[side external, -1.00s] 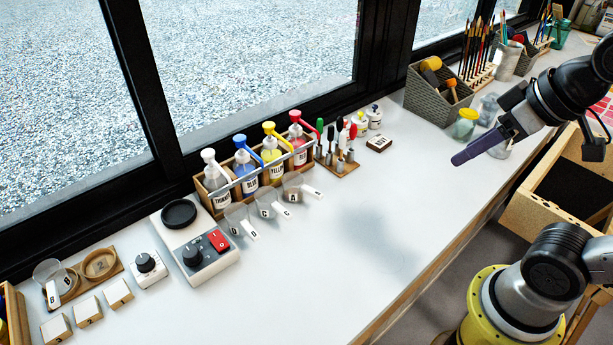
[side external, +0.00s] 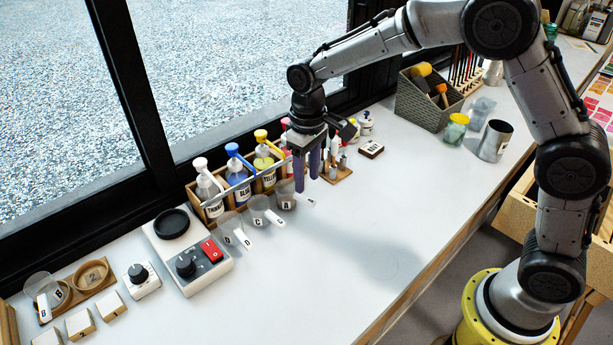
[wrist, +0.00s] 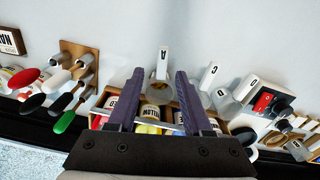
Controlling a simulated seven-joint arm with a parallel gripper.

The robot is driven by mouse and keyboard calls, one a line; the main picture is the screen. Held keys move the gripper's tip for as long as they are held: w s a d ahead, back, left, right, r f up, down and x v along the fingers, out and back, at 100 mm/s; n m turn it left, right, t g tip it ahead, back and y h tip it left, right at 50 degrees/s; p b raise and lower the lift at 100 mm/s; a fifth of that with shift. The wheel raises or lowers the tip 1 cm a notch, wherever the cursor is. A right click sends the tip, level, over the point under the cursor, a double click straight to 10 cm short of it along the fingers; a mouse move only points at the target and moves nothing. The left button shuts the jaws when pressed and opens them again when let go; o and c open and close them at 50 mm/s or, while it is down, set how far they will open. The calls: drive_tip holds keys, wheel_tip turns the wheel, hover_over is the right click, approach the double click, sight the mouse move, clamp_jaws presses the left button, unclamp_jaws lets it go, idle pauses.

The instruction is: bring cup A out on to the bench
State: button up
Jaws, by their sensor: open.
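Cup A (side external: 285,196) is a small clear cup with a white tab marked A. It is in front of the bottle rack, at the right end of a row with cup C (side external: 259,207) and cup D (side external: 230,224). My gripper (side external: 306,180) points down with its purple fingers apart, above and close to cup A. In the wrist view, the white tab of cup A (wrist: 163,62) shows between and beyond the fingertips (wrist: 158,78). The gap in height is hard to judge. The grey-white bench (side external: 330,265) is bare in front of the cups.
Behind the cups stands a wooden rack (side external: 213,212) of pump bottles. A tool stand (side external: 338,172) is just right of my gripper. A scale (side external: 188,258) and cup B (side external: 42,289) are on the left. A metal cup (side external: 495,141) and grey basket (side external: 428,104) stand on the right.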

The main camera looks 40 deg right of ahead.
sight(306, 198)
drive_tip(key=shift+s+a+f, duration=0.1)
drive_tip(key=shift+a+f, duration=0.1)
drive_tip(key=shift+f, duration=3.05)
clamp_jaws()
drive_tip(key=shift+r, duration=0.2)
drive_tip(key=shift+r, duration=0.95)
drive_tip(key=shift+r, duration=0.1)
